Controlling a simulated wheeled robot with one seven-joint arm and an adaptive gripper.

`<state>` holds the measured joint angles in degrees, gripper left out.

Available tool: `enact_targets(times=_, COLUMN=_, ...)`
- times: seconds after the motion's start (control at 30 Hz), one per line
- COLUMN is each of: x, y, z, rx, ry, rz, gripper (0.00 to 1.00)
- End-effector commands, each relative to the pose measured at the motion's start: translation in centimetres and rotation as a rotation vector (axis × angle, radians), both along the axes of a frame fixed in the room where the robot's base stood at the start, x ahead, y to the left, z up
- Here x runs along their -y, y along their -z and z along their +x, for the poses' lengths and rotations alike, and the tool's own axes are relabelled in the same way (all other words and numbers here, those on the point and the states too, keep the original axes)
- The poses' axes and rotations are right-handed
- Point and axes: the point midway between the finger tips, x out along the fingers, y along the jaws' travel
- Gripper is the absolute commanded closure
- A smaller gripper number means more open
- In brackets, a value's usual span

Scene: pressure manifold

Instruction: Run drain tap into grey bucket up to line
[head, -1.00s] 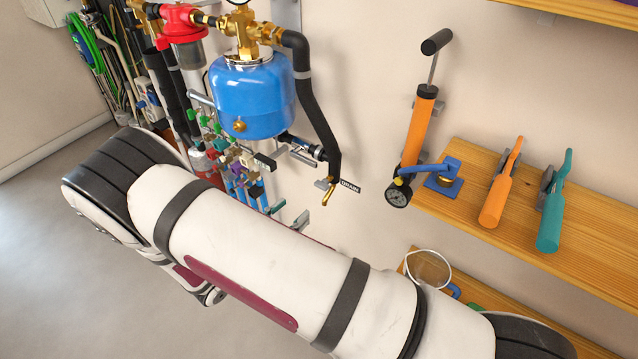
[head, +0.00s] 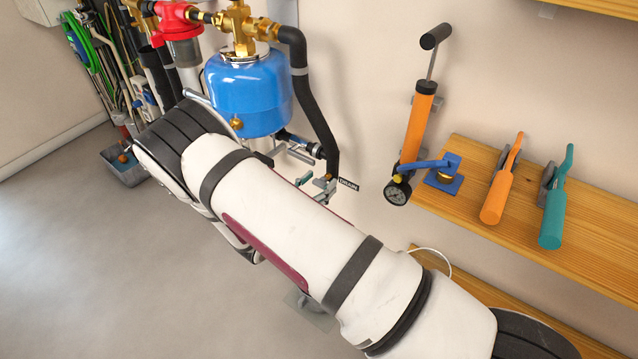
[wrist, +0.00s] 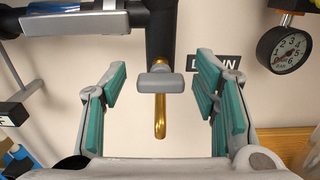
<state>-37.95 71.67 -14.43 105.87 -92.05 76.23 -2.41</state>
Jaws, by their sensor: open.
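The drain tap (wrist: 160,118) has a brass spout and a grey handle (wrist: 158,82). It hangs at the lower end of a black pipe (wrist: 161,35), beside a dark DRAIN label (wrist: 213,62). In the head view the tap (head: 326,187) shows just beyond my arm. My gripper (wrist: 159,92) is open, with teal pads on either side of the tap in the picture; I see no contact. The right finger overlaps part of the label. A grey container (head: 126,172) stands on the floor at the left in the head view; I cannot tell if it is the bucket.
A blue tank (head: 248,95) hangs above the tap. An orange pump (head: 417,125) with a gauge (head: 397,190) is to the right. A wooden shelf (head: 590,262) holds orange and teal tools. My arm hides much below the tank.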

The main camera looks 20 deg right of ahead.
Motion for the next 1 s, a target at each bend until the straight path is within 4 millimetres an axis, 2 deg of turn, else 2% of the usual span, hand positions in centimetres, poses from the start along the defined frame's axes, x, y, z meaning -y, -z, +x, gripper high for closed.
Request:
enact_targets(times=0.37, x=0.57, y=-0.01, z=0.39, rx=0.001, ry=0.001, rz=0.001, gripper=0.45)
enact_targets(times=0.47, x=0.56, y=-0.01, z=0.38, rx=0.001, ry=0.001, rz=0.001, gripper=0.63)
enact_targets(times=0.6, x=0.55, y=-0.01, z=0.38, rx=0.001, ry=0.001, rz=0.001, gripper=0.94)
enact_targets(times=1.0, x=0.51, y=0.02, z=0.42, rx=-0.054, ry=0.0, rz=-0.039, gripper=0.94)
